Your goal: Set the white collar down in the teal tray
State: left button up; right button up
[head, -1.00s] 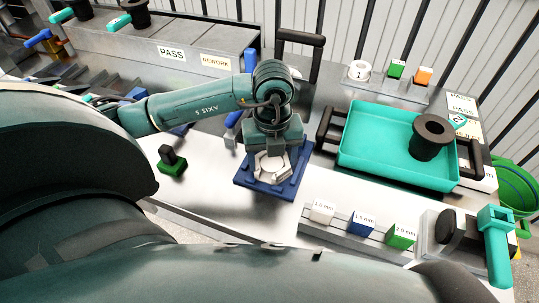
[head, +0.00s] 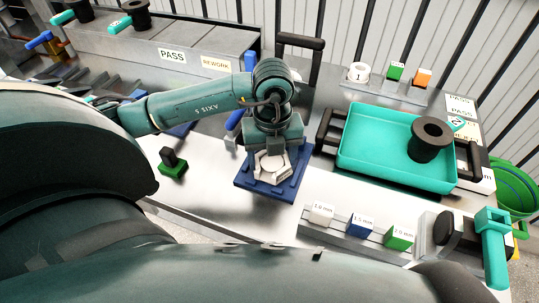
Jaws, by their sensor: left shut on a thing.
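The white collar (head: 272,164) is a pale round piece at the blue fixture (head: 265,190), in the middle of the head view. My left gripper (head: 271,168) points down over the fixture and is shut on the collar. Its fingers and palm partly hide the collar, so I cannot tell whether it still touches the fixture. The teal tray (head: 365,150) is to the right of the gripper. A black flanged spool (head: 431,142) stands upright in the tray's right part. My right gripper is not in view.
Dark handles flank the tray. A green block with a black knob (head: 173,164) stands left of the fixture. White, blue and green labelled blocks (head: 361,224) line the front edge. The tray's left half is empty.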

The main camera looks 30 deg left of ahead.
pick_arm(q)
jog(key=shift+r+p, duration=1.65)
jog(key=shift+r, duration=0.8)
jog(key=shift+r+p, duration=0.4)
jog(key=shift+r, duration=0.15)
jog(key=shift+w, duration=0.1)
jog(key=shift+r, duration=0.1)
